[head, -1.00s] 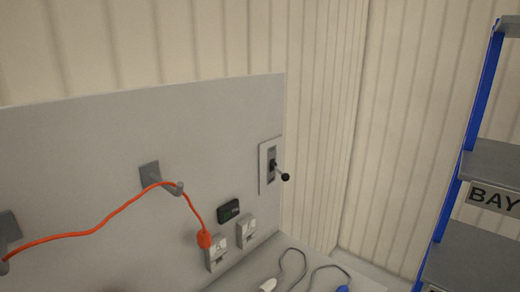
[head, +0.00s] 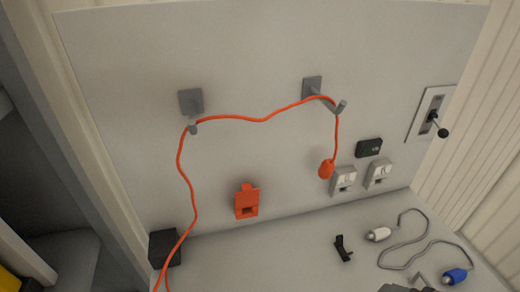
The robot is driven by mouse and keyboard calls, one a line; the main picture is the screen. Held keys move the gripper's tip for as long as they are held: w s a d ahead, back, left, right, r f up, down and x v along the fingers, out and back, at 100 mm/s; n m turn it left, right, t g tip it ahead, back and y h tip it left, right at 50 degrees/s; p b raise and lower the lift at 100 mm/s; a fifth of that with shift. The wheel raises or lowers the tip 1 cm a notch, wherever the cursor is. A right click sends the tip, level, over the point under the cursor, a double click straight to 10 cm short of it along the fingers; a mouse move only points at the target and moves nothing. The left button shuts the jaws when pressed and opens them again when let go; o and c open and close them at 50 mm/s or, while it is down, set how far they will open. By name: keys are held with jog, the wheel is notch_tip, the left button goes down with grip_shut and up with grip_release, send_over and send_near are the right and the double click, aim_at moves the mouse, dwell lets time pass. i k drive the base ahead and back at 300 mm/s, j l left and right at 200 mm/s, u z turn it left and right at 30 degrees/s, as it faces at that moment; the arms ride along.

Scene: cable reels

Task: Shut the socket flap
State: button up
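An orange socket (head: 246,203) is on the lower part of the grey panel in the head view, left of the middle. A dark opening shows in its front. A small orange piece, which looks like its flap (head: 249,187), stands up at the top, so the flap appears open. Nothing is seen plugged into it. My gripper cannot be made out in this view; a dark grey shape cut off at the bottom edge is too partial to name.
An orange cable (head: 258,119) hangs over two grey hooks, its orange plug (head: 326,169) beside two white switched sockets (head: 343,180). A lever switch (head: 432,116) is at right. The bench (head: 260,262) holds a black clip (head: 343,248) and a grey lead with white and blue connectors.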

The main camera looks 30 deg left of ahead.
aim_at(249, 196)
jog(key=u, duration=1.5)
